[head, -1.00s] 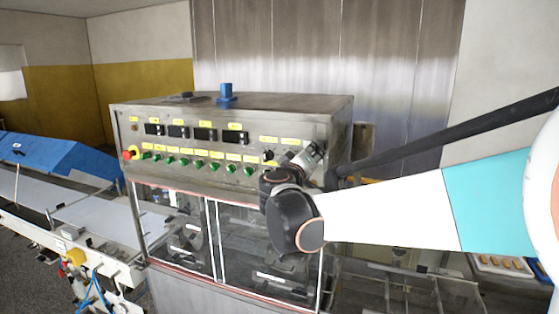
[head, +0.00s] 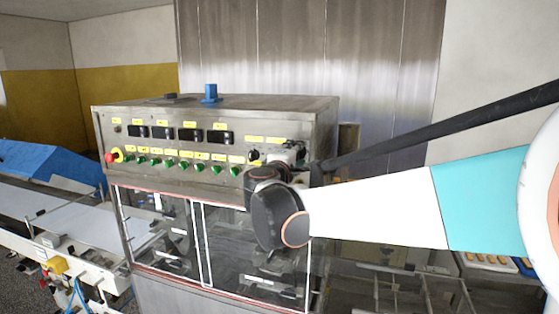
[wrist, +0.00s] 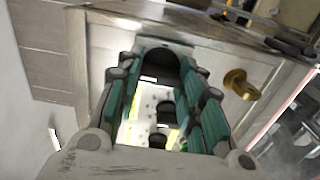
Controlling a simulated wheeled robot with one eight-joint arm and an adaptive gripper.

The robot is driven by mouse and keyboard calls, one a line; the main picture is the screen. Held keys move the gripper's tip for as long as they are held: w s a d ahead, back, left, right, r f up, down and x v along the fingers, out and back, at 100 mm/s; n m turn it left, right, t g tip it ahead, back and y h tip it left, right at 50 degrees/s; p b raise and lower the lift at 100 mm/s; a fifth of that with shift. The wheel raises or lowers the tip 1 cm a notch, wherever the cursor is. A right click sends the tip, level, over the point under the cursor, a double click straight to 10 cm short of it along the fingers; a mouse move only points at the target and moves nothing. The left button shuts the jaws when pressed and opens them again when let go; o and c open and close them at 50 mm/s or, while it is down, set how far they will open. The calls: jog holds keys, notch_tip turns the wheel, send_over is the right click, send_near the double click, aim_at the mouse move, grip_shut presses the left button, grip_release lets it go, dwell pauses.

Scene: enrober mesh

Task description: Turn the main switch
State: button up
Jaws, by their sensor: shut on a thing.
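The machine's steel control panel (head: 222,180) carries displays, green buttons, a red emergency stop and yellow labels. My gripper (head: 288,153) is at the panel's right end, below two yellow labels. In the wrist view its teal-padded fingers (wrist: 160,80) are shut around a dark rounded piece, which appears to be the main switch (wrist: 160,66). The head view hides the switch behind my gripper and wrist, so its turn angle cannot be told. A black knob (head: 253,154) shows just left of my gripper.
Glass doors (head: 165,235) lie below the panel. A conveyor with a blue cover (head: 45,160) stands at left. Trays of small pieces (head: 488,261) are at lower right. A brass knob (wrist: 240,84) is right of my fingers in the wrist view.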

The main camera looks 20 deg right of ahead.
dwell(0.3)
jog(key=o, duration=1.1)
jog(key=shift+a, duration=0.1)
jog(key=shift+c, duration=0.2)
jog(key=v, duration=1.2)
